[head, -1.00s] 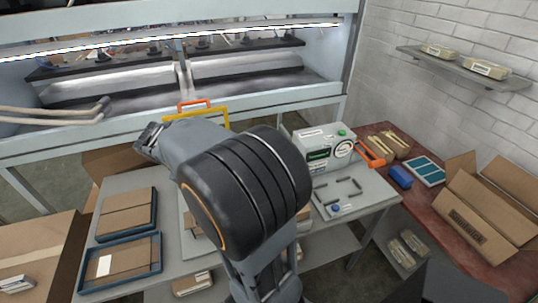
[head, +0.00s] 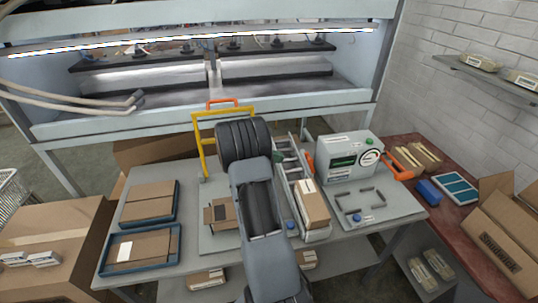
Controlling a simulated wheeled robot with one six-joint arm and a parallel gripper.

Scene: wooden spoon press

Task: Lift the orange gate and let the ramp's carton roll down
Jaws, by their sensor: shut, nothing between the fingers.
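A yellow frame (head: 204,152) stands at the back of the grey table with an orange handle (head: 222,102) across its top. My arm covers much of the frame, so I cannot see the gate below the handle. A narrow railed ramp (head: 286,172) runs from back to front, right of my arm. A brown carton (head: 312,203) with a white label lies at its near end. Another brown carton (head: 221,214) lies on a pale board left of my arm, partly covered by it. My gripper is hidden behind my arm's black joint, around the yellow frame.
A grey-green machine (head: 350,157) stands right of the ramp. Blue trays (head: 124,253) with cardboard lie on the left of the table (head: 197,269). A long lit cabinet (head: 345,106) spans the back. A red bench (head: 455,212) with open boxes is at the right.

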